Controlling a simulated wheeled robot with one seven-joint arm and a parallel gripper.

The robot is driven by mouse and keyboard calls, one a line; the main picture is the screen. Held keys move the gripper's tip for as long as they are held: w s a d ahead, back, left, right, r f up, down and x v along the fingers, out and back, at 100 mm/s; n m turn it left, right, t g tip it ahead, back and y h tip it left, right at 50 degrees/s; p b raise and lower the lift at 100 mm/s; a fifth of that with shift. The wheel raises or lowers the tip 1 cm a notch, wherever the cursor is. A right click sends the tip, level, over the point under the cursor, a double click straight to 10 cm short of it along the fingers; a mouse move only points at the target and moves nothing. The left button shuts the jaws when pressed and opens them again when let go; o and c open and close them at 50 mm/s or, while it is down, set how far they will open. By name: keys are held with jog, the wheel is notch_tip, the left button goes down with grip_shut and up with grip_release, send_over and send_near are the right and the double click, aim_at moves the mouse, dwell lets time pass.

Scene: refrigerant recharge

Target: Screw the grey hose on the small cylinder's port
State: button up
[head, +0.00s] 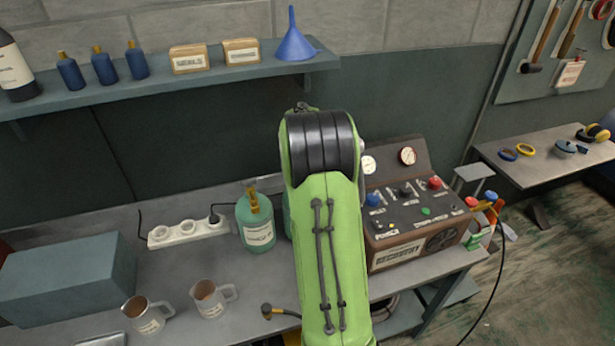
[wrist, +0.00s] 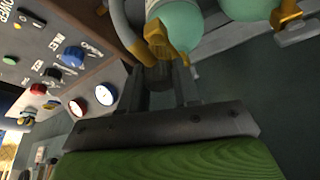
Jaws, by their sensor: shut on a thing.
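My gripper (wrist: 160,78) is shut on the end fitting of the grey hose (wrist: 122,28), which curves up along the left of the jaws in the wrist view. A green cylinder (wrist: 184,32) with a brass valve (wrist: 158,40) is right in front of the fingertips. The held end is close to this valve; I cannot tell whether they touch or are joined. In the head view my arm hides the gripper, the held hose end and most of this cylinder (head: 287,222). A second green cylinder (head: 256,222) with a brass valve stands to its left.
The recovery machine (head: 420,215) with gauges and knobs stands right of my arm. A power strip (head: 188,234), two mugs (head: 210,299) and a grey-blue box (head: 70,280) are on the bench's left. Another hose end (head: 268,311) lies near the front. A shelf (head: 170,85) hangs behind.

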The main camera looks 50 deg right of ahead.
jog(key=shift+s+a+f+m, duration=0.15)
jog(key=shift+f+m, duration=0.1)
jog(key=shift+m, duration=0.05)
grip_shut()
jog(key=shift+m+g, duration=0.6)
jog(key=shift+m, duration=0.6)
jog(key=o, duration=1.1)
grip_release()
jog(key=shift+r, duration=0.1)
jog(key=shift+r, duration=0.1)
jog(key=v, duration=1.5)
jog(key=shift+a+p, duration=0.35)
jog(key=shift+p, duration=0.05)
jog(key=shift+r, duration=0.15)
